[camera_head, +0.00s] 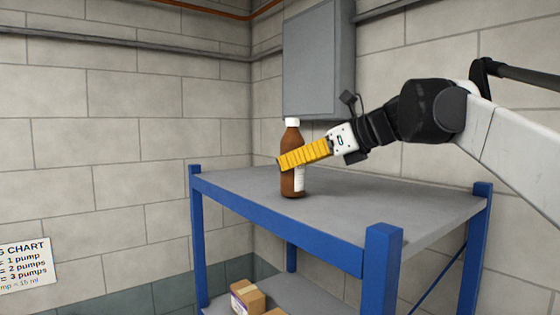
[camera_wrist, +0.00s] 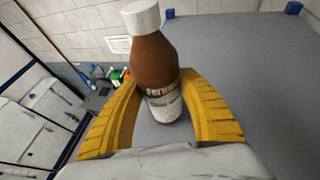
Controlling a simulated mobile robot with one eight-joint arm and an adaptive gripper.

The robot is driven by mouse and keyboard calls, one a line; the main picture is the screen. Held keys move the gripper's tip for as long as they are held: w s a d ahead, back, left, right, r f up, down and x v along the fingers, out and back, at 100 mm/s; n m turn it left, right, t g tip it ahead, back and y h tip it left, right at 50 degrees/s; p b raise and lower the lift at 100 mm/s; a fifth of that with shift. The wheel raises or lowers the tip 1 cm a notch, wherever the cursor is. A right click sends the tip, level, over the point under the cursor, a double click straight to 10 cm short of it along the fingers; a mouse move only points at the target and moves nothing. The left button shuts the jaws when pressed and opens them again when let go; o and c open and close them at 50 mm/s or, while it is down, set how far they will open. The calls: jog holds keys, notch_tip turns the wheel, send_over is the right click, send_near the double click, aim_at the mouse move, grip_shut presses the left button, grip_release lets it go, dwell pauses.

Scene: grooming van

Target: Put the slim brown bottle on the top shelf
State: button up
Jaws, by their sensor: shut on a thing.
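The slim brown bottle (camera_head: 292,185) has a white cap and a white label. It is upright at the grey top shelf (camera_head: 400,205) of a blue-framed rack, near its left end. Its base appears to touch the shelf surface. My gripper (camera_head: 285,161) reaches in from the right, its yellow fingers around the bottle's middle. In the wrist view the bottle (camera_wrist: 152,55) stands between the two yellow fingers (camera_wrist: 160,110), which are closed on its sides. The far side of the bottle is hidden.
Blue corner posts (camera_head: 382,270) rise slightly above the top shelf. The shelf is otherwise bare, with free room to the right. Small cardboard boxes (camera_head: 247,297) lie on the lower shelf. A grey wall cabinet (camera_head: 315,60) hangs behind. A chart (camera_head: 25,265) is on the left wall.

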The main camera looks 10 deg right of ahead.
jog(key=shift+w+f, duration=0.1)
jog(key=shift+f, duration=0.15)
jog(key=o, duration=1.3)
jog(key=shift+o, duration=0.2)
jog(key=shift+r, duration=0.1)
jog(key=shift+d+r, duration=0.1)
jog(key=shift+d, duration=0.1)
jog(key=b+v, duration=0.1)
jog(key=v, duration=1.1)
jog(key=shift+b, duration=0.3)
jog(key=shift+a, duration=0.15)
